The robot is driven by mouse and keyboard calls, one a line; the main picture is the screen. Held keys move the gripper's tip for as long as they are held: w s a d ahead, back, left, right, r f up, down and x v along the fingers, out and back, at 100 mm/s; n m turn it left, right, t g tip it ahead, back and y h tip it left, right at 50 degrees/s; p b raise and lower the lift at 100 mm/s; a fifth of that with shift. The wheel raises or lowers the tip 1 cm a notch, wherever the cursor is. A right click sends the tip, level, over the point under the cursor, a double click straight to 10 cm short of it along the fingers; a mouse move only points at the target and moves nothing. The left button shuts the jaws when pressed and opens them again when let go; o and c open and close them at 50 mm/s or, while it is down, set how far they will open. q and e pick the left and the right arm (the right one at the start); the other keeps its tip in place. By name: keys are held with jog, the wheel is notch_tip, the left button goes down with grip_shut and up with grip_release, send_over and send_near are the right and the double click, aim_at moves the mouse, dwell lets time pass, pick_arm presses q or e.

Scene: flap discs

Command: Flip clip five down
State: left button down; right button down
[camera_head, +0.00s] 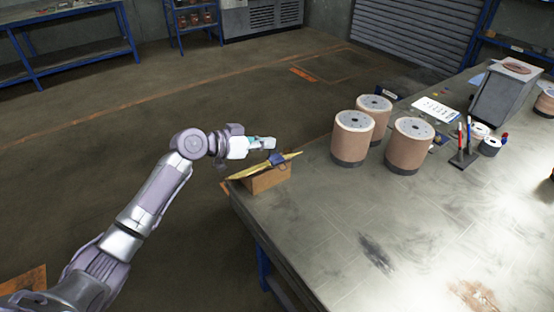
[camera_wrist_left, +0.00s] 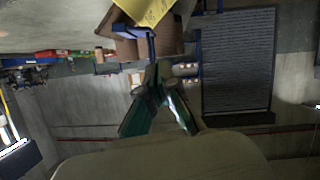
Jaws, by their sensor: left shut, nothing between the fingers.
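A brown block (camera_head: 266,181) stands at the table's near left corner, with a yellow sheet or strip (camera_head: 248,172) on top. A blue clip-like part (camera_head: 278,158) sits on the yellow piece; its number cannot be read. My left gripper (camera_head: 268,144) is just above and behind the blue part, shut and empty. In the left wrist view my fingertips (camera_wrist_left: 159,82) meet, and the yellow piece (camera_wrist_left: 150,10) and blue part (camera_wrist_left: 138,32) show above them, apart from the tips. Whether the clip is up or down is unclear. My right gripper is not in view.
Several copper-coloured cylinders with grey tops, one of them nearest (camera_head: 409,148), stand on the grey table (camera_head: 340,225). A pen stand (camera_head: 464,157), white sheet (camera_head: 437,110) and grey box (camera_head: 505,95) are further right. The table's front is mostly clear.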

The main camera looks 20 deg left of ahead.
pick_arm(q)
jog(key=n+b, duration=0.1)
jog(key=w+a+f+n+h+b, duration=0.1)
jog(key=shift+f+g+b, duration=0.25)
jog(key=shift+g+b, duration=0.05)
jog(key=shift+g, duration=0.1)
jog(key=shift+r+p, duration=0.25)
jog(key=shift+p, duration=0.05)
jog(key=shift+s+d, duration=0.1)
jog(key=shift+s, duration=0.1)
jog(key=shift+s+d+f, duration=0.25)
jog(key=shift+s+d, duration=0.1)
jog(key=shift+d, duration=0.15)
jog(key=shift+r, duration=0.1)
